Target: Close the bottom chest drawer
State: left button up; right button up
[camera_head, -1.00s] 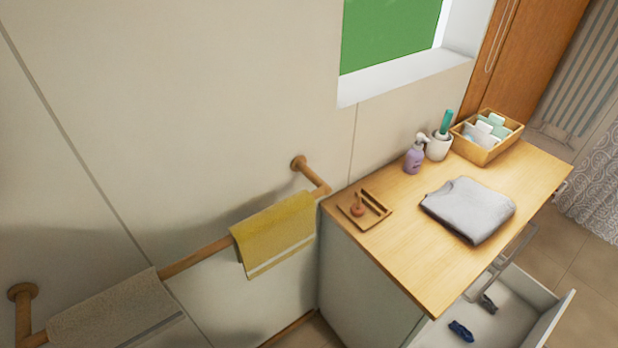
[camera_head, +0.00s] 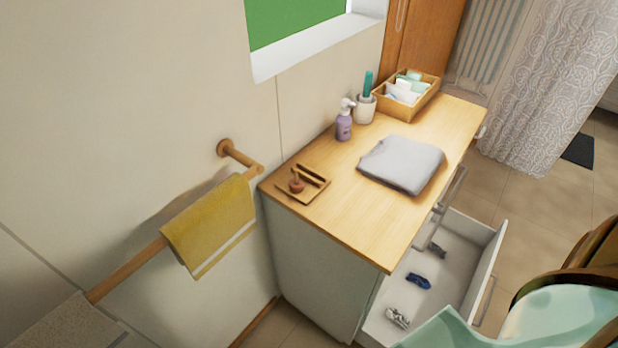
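The chest (camera_head: 315,280) has a wooden top and white sides and stands against the wall. Its low drawer (camera_head: 451,267) is pulled out to the right, with a white front panel (camera_head: 487,268) and a bar handle. Inside lie a dark blue item (camera_head: 418,281), a grey item (camera_head: 437,251) and a pale patterned item (camera_head: 398,317). Whether it is the lowest drawer cannot be told, since the chest's foot is hidden. Neither of my grippers is in view.
On the chest top (camera_head: 335,215) are a folded grey cloth (camera_head: 402,163), a purple pump bottle (camera_head: 344,122) and a wooden box (camera_head: 409,97). A towel rail with a yellow towel (camera_head: 210,225) is at left.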

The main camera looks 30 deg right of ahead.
aim_at(458, 281)
jog(key=z, duration=0.6)
jog(key=k+l+z, duration=0.2)
jog(key=z, duration=0.15)
jog(key=k+l+z, duration=0.15)
jog(key=l+z, duration=0.15)
jog(key=k+l+z, duration=0.15)
jog(key=z, duration=0.2)
jog(key=k+l, duration=0.1)
jog(key=l, duration=0.3)
jog(key=k+l+z, duration=0.1)
jog(key=l, duration=0.3)
jog(key=k+l, duration=0.1)
jog(key=l, duration=0.35)
jog(key=i+l+u, duration=0.3)
jog(key=i, duration=0.35)
jog(key=i+l+u, duration=0.3)
jog(key=i+l, duration=0.3)
